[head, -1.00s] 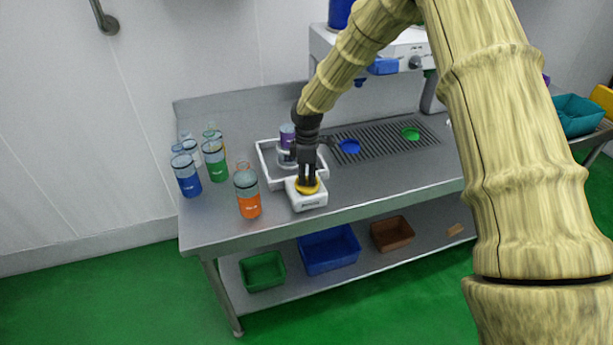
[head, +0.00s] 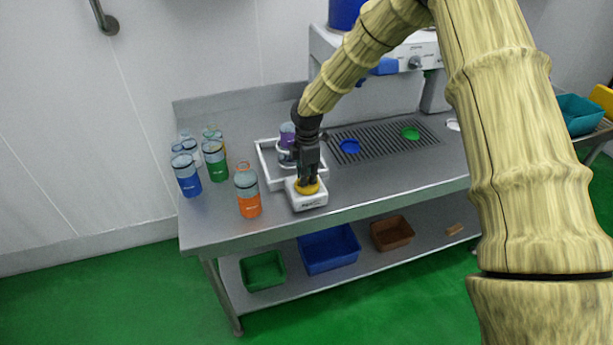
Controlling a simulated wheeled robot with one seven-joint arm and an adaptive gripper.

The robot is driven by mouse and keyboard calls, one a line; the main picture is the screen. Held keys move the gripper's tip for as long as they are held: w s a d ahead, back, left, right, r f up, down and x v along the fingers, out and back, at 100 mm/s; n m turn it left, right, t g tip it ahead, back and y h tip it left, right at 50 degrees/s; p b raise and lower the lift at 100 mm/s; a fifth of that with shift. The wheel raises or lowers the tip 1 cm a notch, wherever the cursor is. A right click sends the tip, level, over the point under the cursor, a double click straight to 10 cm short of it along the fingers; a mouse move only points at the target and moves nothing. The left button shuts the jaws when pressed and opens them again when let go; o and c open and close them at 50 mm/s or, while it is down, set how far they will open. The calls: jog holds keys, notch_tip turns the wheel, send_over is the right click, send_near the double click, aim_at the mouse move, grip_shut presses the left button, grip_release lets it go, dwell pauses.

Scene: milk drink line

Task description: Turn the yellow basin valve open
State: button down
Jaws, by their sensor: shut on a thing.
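The yellow basin valve (head: 308,189) is a round yellow knob on a small white block (head: 311,202) near the front edge of the steel table. The white basin (head: 265,152) stands just behind it. My gripper (head: 308,183) points down from above and is shut on the valve knob. Its fingers cover part of the knob, so the knob's angle cannot be read. A bottle with a purple part (head: 287,135) stands in the basin, partly hidden by my gripper.
Several bottles stand on the left of the table (head: 370,193), among them an orange one (head: 249,205) close to the valve block. A drip grate (head: 385,133) with a blue disc (head: 349,147) and a green disc (head: 410,133) lies to the right. Bins stand on the lower shelf.

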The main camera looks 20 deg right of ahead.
jog(key=c, duration=1.5)
grip_release()
notch_tip(320, 180, up, 12)
